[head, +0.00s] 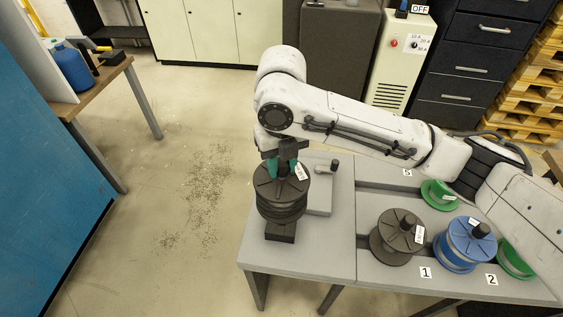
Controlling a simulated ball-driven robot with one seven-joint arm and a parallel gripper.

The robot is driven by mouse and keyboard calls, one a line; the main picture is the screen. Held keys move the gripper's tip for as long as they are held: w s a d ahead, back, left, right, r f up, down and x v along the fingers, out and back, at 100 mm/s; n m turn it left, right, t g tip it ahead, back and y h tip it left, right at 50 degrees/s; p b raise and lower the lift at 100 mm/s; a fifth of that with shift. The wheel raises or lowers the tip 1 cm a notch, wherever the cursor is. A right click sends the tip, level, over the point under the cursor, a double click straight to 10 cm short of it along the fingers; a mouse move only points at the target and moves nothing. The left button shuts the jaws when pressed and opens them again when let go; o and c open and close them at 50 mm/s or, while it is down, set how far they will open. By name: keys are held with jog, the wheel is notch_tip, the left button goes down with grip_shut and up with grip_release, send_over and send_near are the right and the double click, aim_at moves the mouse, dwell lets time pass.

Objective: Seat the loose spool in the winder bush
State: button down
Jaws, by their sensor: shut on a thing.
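My gripper (285,170) has teal fingers and points down. It is shut on the top knob of a black spool (281,205) with a small white tag. The spool is about upright over the left part of the grey table. A dark block (280,232) shows just below and in front of the spool, perhaps the winder's base. I cannot tell whether the spool touches anything below.
On the right part of the table (345,262) stand a dark grey spool (397,228) by label 1, a blue spool (468,243) by label 2, and green spools (440,195) partly behind my arm. A wooden bench (95,88) stands at left. Open floor lies between.

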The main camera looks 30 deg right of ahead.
aim_at(282, 179)
jog(key=shift+f+b, duration=2.15)
jog(key=shift+f, duration=0.65)
jog(key=shift+f+b, duration=1.6)
jog(key=shift+f, duration=0.6)
jog(key=c, duration=0.9)
grip_release()
jog(key=shift+c, duration=0.2)
jog(key=shift+o, duration=1.1)
jog(key=shift+s+f, duration=0.1)
jog(key=shift+f, duration=0.05)
